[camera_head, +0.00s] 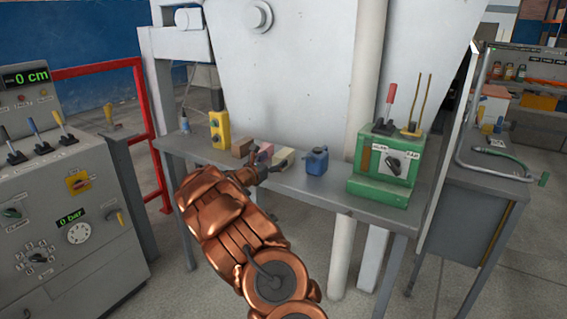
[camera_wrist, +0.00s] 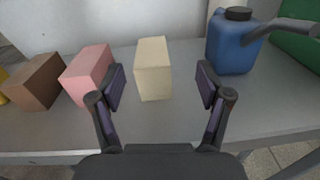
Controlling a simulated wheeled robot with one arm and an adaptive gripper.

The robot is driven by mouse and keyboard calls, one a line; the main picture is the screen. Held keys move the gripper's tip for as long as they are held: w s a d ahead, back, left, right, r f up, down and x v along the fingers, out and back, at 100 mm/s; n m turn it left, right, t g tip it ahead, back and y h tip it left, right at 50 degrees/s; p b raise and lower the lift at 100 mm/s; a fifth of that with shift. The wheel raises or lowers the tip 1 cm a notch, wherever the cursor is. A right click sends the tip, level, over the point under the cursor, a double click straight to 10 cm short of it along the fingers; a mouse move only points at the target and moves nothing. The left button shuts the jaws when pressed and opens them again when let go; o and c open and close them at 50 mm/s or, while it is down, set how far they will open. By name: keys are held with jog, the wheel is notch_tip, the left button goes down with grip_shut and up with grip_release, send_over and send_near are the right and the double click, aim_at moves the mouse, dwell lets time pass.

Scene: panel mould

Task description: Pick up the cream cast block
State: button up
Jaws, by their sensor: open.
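The cream cast block (camera_wrist: 153,70) stands on the grey table, ahead of my open gripper (camera_wrist: 160,86) in the wrist view. It lies between the lines of the two fingers, slightly nearer the left one. No contact between fingers and block shows. In the head view the cream block (camera_head: 284,158) is just beyond my gripper (camera_head: 262,168), partly covered by it. A pink block (camera_wrist: 87,73) stands to its left, close to the left finger, and a brown block (camera_wrist: 35,82) stands further left.
A blue can (camera_wrist: 231,42) with a black cap and spout stands right of the cream block. A green control box (camera_head: 384,165) with levers is further right on the grey table (camera_head: 310,188). A yellow switch box (camera_head: 219,130) is at the left. A large pale panel rises behind.

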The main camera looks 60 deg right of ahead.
aim_at(284, 152)
jog(key=shift+w+d+f+n+t, duration=0.35)
jog(key=shift+w+f+n, duration=0.25)
jog(key=shift+f, duration=0.25)
jog(key=shift+w+d+f, duration=0.1)
jog(key=shift+d, duration=0.15)
jog(key=shift+d+r+p, duration=0.2)
jog(key=shift+d+p, duration=0.4)
jog(key=shift+d, duration=1.3)
jog(key=shift+d+r+p, duration=0.2)
jog(key=shift+d+p, duration=0.35)
jog(key=shift+d, duration=1.3)
jog(key=shift+c, duration=0.4)
grip_shut()
